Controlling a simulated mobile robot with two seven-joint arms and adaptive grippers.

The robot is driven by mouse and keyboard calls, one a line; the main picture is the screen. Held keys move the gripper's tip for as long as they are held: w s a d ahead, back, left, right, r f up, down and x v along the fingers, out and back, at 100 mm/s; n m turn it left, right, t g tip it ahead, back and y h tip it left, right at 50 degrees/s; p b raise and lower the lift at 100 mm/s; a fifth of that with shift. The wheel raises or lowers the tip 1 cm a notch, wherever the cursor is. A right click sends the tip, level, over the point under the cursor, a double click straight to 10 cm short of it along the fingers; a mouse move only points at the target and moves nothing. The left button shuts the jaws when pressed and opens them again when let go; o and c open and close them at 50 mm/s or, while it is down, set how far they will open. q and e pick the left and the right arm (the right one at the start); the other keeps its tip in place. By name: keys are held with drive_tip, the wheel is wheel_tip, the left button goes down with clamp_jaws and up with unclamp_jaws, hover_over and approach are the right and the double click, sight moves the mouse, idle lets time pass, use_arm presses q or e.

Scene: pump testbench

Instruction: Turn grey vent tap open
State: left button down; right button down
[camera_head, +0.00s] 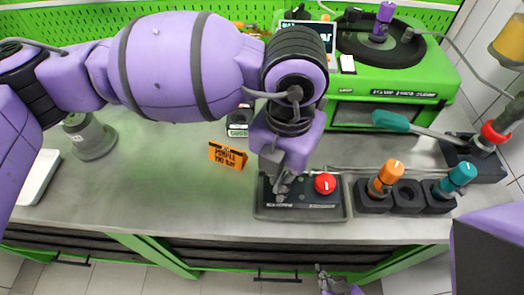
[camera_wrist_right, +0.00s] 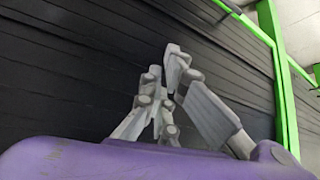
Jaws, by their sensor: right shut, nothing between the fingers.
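I cannot pick out a grey vent tap for certain in either view. My left gripper (camera_head: 276,188) points down over the left part of a black control box (camera_head: 300,214) with a red button (camera_head: 325,184). Its fingers hide that part of the box, and I cannot tell whether they touch it or how far they are apart. My right gripper (camera_head: 322,268) is low at the bottom edge of the head view, in front of the bench. In the right wrist view, its grey fingers (camera_wrist_right: 167,75) come together with nothing between them, before dark drawer fronts (camera_wrist_right: 80,60).
An orange-handled tool (camera_head: 391,173) and a teal-handled one (camera_head: 461,175) stand in black holders. A green machine (camera_head: 420,75) stands behind, and an orange sign (camera_head: 228,156) is left of my left gripper. A grey round fixture (camera_head: 90,137) stands far left.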

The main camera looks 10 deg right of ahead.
use_arm(q)
drive_tip(key=n+p, duration=0.2)
drive_tip(key=n, duration=0.2)
drive_tip(key=shift+r+p, duration=0.2)
drive_tip(key=shift+p, duration=0.15)
drive_tip(key=shift+n, duration=0.4)
use_arm(e)
drive_tip(key=r, duration=0.1)
drive_tip(key=w+r, duration=0.1)
drive_tip(key=r, duration=0.1)
drive_tip(key=shift+w+r, duration=0.15)
drive_tip(key=shift+r, duration=0.15)
use_arm(q)
drive_tip(key=shift+w+f+p, duration=0.1)
drive_tip(key=shift+p, duration=0.2)
use_arm(e)
drive_tip(key=shift+s, duration=0.25)
use_arm(q)
drive_tip(key=c, duration=1.8)
unclamp_jaws()
drive_tip(key=shift+f, duration=0.1)
use_arm(e)
drive_tip(key=shift+s, duration=0.1)
use_arm(q)
wheel_tip(320, 180, up, 12)
drive_tip(key=shift+r, duration=0.1)
use_arm(e)
drive_tip(key=shift+s, duration=0.1)
